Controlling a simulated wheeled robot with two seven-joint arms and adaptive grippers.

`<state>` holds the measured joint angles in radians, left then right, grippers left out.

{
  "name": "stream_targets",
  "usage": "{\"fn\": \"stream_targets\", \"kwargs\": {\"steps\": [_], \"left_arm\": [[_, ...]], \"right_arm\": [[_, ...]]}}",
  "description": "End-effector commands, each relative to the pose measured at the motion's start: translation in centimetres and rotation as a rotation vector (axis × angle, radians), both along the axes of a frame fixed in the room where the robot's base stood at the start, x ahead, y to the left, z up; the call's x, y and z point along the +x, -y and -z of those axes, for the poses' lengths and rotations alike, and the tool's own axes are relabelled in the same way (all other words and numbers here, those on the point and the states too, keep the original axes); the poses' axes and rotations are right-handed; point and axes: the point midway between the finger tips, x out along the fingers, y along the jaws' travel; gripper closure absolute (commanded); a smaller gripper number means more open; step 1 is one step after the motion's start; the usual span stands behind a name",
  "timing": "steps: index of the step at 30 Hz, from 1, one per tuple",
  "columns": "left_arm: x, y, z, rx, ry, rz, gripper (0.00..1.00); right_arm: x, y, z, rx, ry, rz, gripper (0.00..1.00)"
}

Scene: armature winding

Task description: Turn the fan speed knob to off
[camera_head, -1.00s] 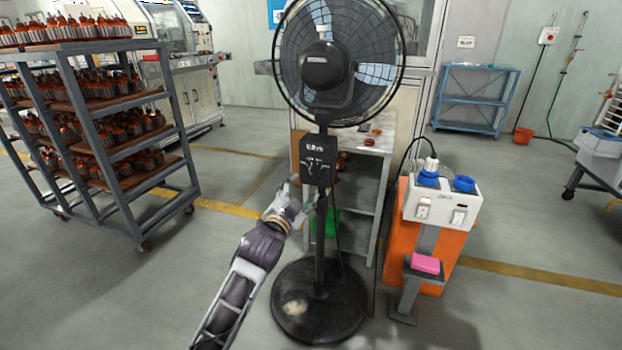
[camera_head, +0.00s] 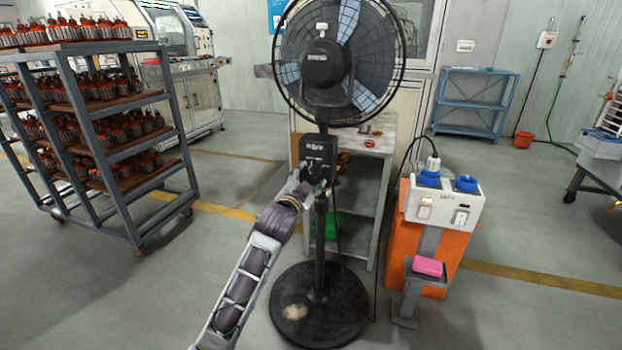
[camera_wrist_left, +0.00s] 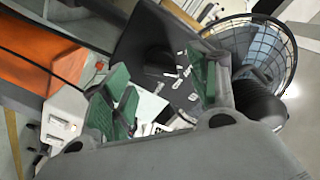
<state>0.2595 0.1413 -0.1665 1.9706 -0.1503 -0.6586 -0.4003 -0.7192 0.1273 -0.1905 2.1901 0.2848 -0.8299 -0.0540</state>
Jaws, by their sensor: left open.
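The black pedestal fan (camera_head: 322,66) stands upright on a round black base (camera_head: 318,306). Its control box (camera_head: 318,150) sits on the pole below the head and carries white markings. My left gripper (camera_head: 316,186) is at the lower front of this box and covers part of it. In the left wrist view the open left gripper (camera_wrist_left: 165,95) has its green-padded fingers spread in front of the black panel (camera_wrist_left: 140,40). A dark round knob (camera_wrist_left: 158,61) shows on the panel between the fingers, seemingly not gripped. Its setting cannot be read.
A grey workbench (camera_head: 372,142) stands behind the fan. An orange stand with a white socket box (camera_head: 440,203) and a pink block (camera_head: 428,266) are to the right. A loaded rack (camera_head: 110,150) is at the left. Floor between rack and fan is clear.

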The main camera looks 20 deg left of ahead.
Motion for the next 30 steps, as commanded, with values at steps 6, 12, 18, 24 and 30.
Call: {"fn": "stream_targets", "kwargs": {"steps": [6, 12, 18, 24, 30], "left_arm": [[1.6, 0.1, 0.1, 0.0, 0.001, 0.001, 0.4], [2.3, 0.1, 0.0, 0.0, 0.001, 0.001, 0.4], [2.5, 0.1, 0.0, 0.0, 0.0, 0.0, 0.4], [2.4, 0.1, 0.0, 0.0, 0.0, 0.0, 0.44], [2.4, 0.1, 0.0, 0.0, 0.0, 0.0, 0.7]], "right_arm": [[0.1, -0.2, 0.5, 0.01, 0.006, -0.002, 0.6], [0.1, -0.2, 0.8, 0.012, 0.007, -0.002, 0.6], [-0.1, -0.2, 0.9, 0.012, 0.005, -0.003, 0.6], [-0.3, -0.2, 1.0, 0.012, 0.0, -0.004, 0.6], [-0.4, -0.2, 1.1, 0.011, -0.001, -0.003, 0.6]]}}
